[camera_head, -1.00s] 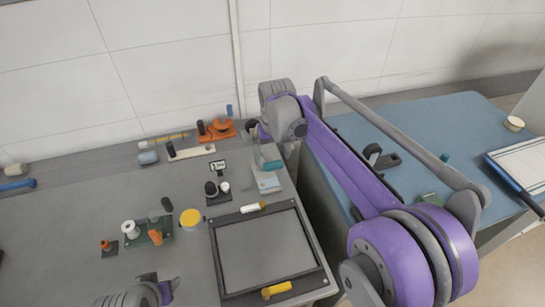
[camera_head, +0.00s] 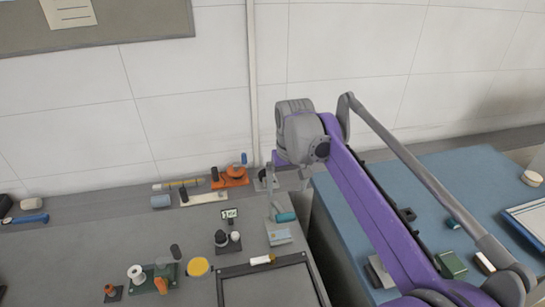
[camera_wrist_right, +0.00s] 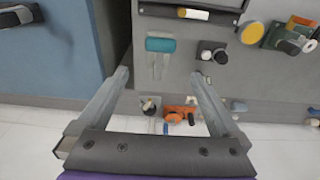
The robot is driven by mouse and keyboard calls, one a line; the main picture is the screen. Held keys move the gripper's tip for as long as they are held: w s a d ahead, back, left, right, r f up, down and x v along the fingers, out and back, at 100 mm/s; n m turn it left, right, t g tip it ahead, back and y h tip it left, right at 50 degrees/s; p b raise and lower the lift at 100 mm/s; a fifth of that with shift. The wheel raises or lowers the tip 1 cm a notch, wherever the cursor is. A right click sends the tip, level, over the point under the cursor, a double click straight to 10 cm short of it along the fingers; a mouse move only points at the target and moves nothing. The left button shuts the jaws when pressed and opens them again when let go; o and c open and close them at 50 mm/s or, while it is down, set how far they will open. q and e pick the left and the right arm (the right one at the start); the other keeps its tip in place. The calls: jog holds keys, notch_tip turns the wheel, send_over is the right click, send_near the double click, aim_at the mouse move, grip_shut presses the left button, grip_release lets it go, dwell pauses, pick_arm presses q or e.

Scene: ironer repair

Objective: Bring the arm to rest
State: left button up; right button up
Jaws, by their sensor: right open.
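My right gripper (camera_head: 284,182) is high at the back of the grey workbench (camera_head: 110,250), near its right edge. It points down, and its purple and grey arm reaches in from the lower right. In the right wrist view its two grey fingers (camera_wrist_right: 160,78) are apart with nothing held between them. A teal-handled scraper (camera_head: 285,216) lies on the bench in front of it; in the wrist view this handle (camera_wrist_right: 160,45) shows beyond the fingertips, apart from them. My left gripper is out of view.
An orange device (camera_head: 231,177) stands at the back of the bench. A yellow round lid (camera_head: 198,267) and a dark frame (camera_head: 262,268) lie nearer. A blue-topped table (camera_head: 345,235) stands right, across a gap, under my right arm. The wall (camera_head: 190,100) is close behind.

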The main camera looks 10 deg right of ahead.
jog(key=s+d+f+t, duration=0.1)
jog(key=s+f+t, duration=0.1)
jog(key=s+f, duration=0.5)
jog(key=s+d+f+t, duration=0.1)
jog(key=s+f, duration=0.7)
jog(key=s, duration=1)
jog(key=shift+s+d+t, duration=0.15)
jog(key=shift+d+t, duration=0.25)
jog(key=shift+t, duration=0.3)
jog(key=shift+f, duration=0.1)
